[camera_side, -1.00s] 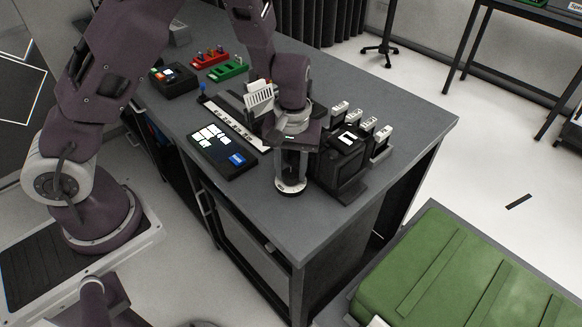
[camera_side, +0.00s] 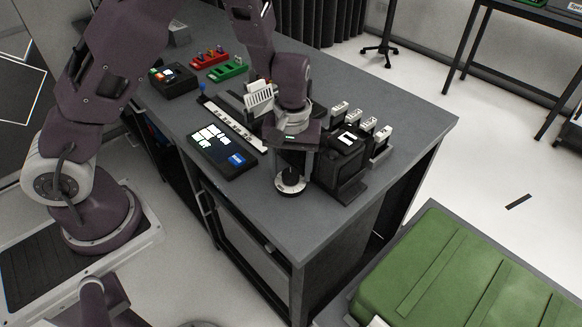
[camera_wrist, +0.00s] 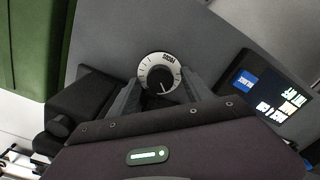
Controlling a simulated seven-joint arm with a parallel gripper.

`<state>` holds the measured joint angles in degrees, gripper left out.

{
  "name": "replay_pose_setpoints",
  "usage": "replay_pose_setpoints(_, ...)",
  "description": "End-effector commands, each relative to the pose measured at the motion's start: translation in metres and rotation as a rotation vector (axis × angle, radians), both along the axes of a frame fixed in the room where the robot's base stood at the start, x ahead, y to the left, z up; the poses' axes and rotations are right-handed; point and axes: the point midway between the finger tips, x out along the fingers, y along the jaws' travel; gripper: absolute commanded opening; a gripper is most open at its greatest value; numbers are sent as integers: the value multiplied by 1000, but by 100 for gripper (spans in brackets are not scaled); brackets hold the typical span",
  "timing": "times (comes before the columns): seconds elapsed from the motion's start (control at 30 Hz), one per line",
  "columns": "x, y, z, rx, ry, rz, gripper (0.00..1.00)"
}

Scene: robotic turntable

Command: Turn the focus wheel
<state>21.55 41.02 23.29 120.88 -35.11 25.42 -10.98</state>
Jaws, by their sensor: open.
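The focus wheel (camera_side: 290,182) is a black knob on a round pale base with dark marks, near the front edge of the grey table. In the wrist view the wheel (camera_wrist: 159,74) shows from above, with a white pointer line on the knob and small lettering on the rim. My gripper (camera_side: 292,160) is above the wheel, pointing down. The knob is clear of the fingers in the side view.
A white strip (camera_side: 236,128), a red rack (camera_side: 209,58) and a green rack (camera_side: 228,69) are farther back. The front right table is clear.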

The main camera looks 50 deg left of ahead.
Motion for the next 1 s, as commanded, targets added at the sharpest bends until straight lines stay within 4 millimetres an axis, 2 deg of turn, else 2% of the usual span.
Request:
replay_pose_setpoints(0.33,2,-1,61,-2,-5,-1,58)
replay_pose_setpoints(0.43,1,-1,69,-1,-2,-1,58)
replay_pose_setpoints(0.67,1,-1,70,0,-1,0,58)
replay_pose_setpoints(0.73,2,-1,76,-1,-5,-1,58)
replay_pose_setpoints(0.77,3,-2,86,-2,-8,-2,58)
replay_pose_setpoints(0.83,5,-2,126,-4,-19,-3,58)
replay_pose_setpoints(1.0,0,0,120,-13,-4,-458,58)
